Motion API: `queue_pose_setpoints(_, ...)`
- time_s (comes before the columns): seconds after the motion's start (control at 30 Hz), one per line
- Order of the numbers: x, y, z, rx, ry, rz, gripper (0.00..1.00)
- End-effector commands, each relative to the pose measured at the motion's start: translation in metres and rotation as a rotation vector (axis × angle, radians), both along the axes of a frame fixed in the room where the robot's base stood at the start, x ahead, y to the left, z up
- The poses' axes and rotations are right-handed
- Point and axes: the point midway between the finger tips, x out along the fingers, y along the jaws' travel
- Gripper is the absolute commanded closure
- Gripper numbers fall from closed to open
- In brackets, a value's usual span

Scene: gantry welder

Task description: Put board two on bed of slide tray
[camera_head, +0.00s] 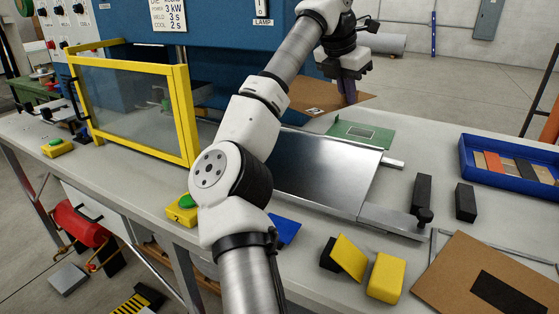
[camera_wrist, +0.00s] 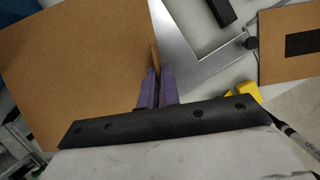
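Board two (camera_head: 350,99), a brown sheet with a small "2" label, is at the back of the table, partly hidden behind my arm. It fills the upper left of the wrist view (camera_wrist: 75,60). My gripper (camera_head: 351,92), with purple fingers, points down at its right part. In the wrist view the fingers (camera_wrist: 155,85) close around a thin brown edge of the board. The board looks raised, but its height is unclear. The slide tray (camera_head: 320,170) is a bare grey metal bed in the middle of the table, its left part hidden by my arm.
A green plate (camera_head: 375,146) lies behind the tray. Black blocks (camera_head: 466,202), a blue bin (camera_head: 508,185) and another brown board (camera_head: 450,274) with a black patch are on the right. Yellow blocks (camera_head: 386,277) lie in front. A yellow-framed guard (camera_head: 183,115) stands left.

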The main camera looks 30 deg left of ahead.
Motion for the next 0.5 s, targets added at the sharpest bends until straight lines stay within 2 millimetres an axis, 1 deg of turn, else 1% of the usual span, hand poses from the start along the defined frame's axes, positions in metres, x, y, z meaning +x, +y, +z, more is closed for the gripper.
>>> queue_pose_setpoints(0.17,0.001,-0.006,-0.002,0.0,-0.001,-0.018,1.0)
queue_pose_setpoints(0.27,0.002,-0.006,-0.013,-0.001,0.001,-0.021,1.0)
queue_pose_setpoints(0.37,0.001,-0.005,-0.036,-0.002,0.003,-0.022,1.0)
queue_pose_setpoints(0.5,0.001,-0.005,-0.073,-0.003,0.002,-0.022,1.0)
